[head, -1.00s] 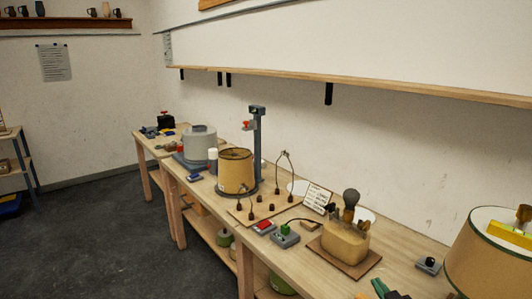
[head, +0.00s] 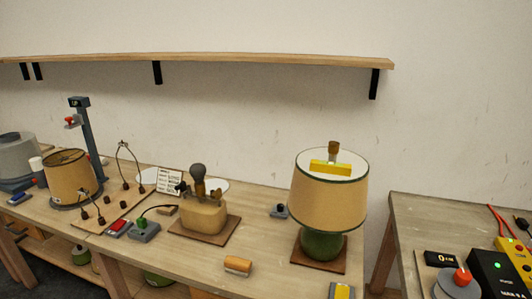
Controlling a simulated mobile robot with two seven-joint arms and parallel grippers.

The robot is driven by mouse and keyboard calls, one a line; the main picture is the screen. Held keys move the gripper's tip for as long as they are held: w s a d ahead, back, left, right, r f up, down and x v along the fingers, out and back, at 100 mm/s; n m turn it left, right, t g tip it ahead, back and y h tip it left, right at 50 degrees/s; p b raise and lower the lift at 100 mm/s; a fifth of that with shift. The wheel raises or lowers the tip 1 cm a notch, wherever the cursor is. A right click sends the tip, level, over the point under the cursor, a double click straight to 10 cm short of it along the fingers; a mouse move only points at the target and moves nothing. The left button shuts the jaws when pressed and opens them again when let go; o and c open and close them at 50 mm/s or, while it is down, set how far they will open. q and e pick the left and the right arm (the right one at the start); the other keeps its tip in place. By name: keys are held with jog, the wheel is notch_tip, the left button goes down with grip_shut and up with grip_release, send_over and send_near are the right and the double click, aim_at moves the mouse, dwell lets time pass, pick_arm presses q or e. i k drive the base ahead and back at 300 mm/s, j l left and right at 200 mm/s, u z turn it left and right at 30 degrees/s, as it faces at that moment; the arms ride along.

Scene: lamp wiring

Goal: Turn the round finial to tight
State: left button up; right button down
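A lamp with a green base (head: 322,245) stands on a brown board on the bench. Its tan shade (head: 328,196) has dark green trim and a white top. A small brown finial (head: 333,148) stands upright above the middle of the shade top; its exact shape and how tightly it sits cannot be told at this size. A yellow bar like a spirit level (head: 331,167) lies across the shade top in front of the finial. Neither of my grippers is in view.
A second lamp base with a bare bulb (head: 198,172) stands left on its board. A wooden-handled block (head: 238,266) lies near the front edge. A separate bench (head: 425,215) with electrical instruments stands right, across a gap.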

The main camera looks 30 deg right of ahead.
aim_at(334, 147)
jog(key=z, duration=1.4)
jog(key=l+u, duration=0.3)
jog(key=l, duration=0.35)
jog(key=i, duration=0.05)
